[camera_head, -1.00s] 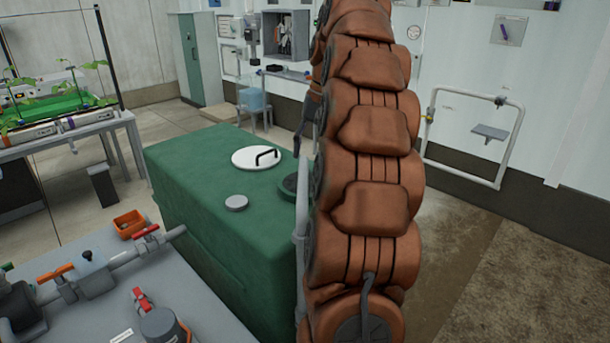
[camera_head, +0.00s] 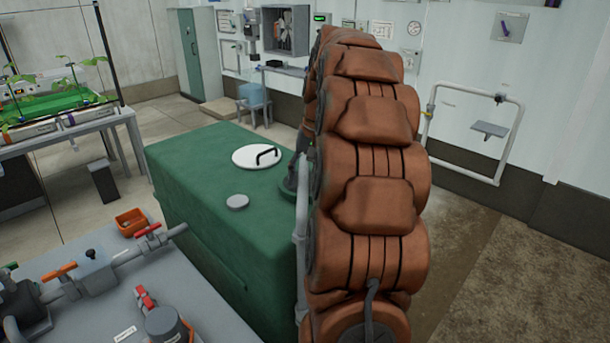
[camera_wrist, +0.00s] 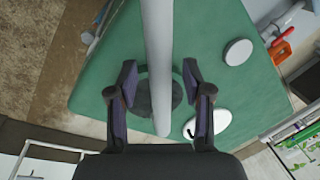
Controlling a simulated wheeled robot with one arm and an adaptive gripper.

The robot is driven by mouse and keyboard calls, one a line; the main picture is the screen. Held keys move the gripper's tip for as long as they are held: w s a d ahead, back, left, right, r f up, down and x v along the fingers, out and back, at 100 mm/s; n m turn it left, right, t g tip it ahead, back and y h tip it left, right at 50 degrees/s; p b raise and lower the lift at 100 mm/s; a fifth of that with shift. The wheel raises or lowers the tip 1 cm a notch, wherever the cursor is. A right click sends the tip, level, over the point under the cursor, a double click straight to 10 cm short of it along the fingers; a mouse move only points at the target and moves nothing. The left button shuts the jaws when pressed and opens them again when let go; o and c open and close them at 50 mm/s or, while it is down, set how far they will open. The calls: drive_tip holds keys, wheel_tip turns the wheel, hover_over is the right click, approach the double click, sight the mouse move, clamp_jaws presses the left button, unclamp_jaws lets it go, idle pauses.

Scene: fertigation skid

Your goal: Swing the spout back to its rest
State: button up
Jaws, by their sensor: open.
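A pale grey pipe, which looks like the spout (camera_wrist: 158,50), runs down the middle of the wrist view over the green tank (camera_wrist: 100,90). My gripper (camera_wrist: 159,72) is open, with one dark finger on each side of the pipe. I cannot tell whether either finger touches it. In the head view, a grey upright pipe (camera_head: 301,240) stands at the tank's right side, partly hidden by my arm. My arm hides most of my gripper and the spout there.
The green tank (camera_head: 200,180) carries a white lid (camera_head: 250,155) with a black handle and a grey cap (camera_head: 237,202). A bench with pipes and red-handled valves (camera_head: 147,231) and an orange bin (camera_head: 130,222) stands at the left front. Floor is open on the right.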

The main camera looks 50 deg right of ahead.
drive_tip(key=shift+c, duration=0.2)
drive_tip(key=shift+f, duration=0.1)
clamp_jaws()
idle(0.5)
